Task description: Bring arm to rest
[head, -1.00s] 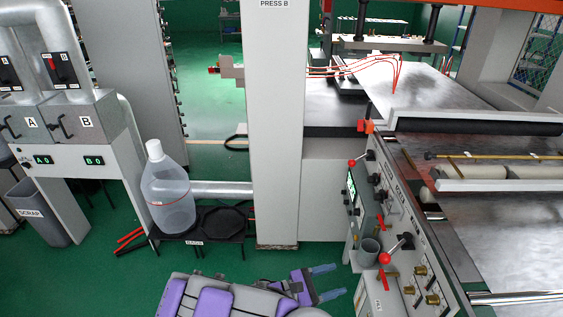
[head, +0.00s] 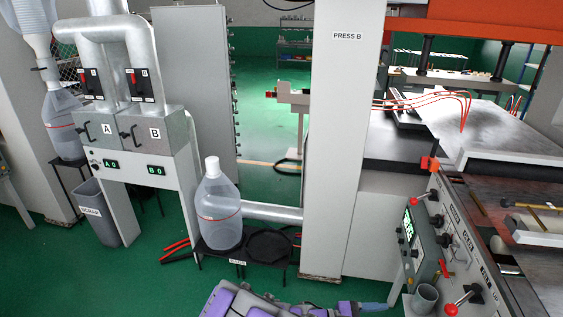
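My arm with its purple covers lies folded low at the bottom edge of the head view, over the green floor. My gripper (head: 373,307) points to the right at the bottom edge, below the press column. One blue finger shows; the other is cut off by the frame, so its opening cannot be judged. No object shows at the visible finger.
A clear bottle (head: 219,212) stands on a low black stand (head: 269,246) beside a grey A/B unit (head: 138,165). A scrap bin (head: 98,214) is at left. The PRESS B column (head: 340,150) and control panel (head: 452,250) stand right. Green floor is open at lower left.

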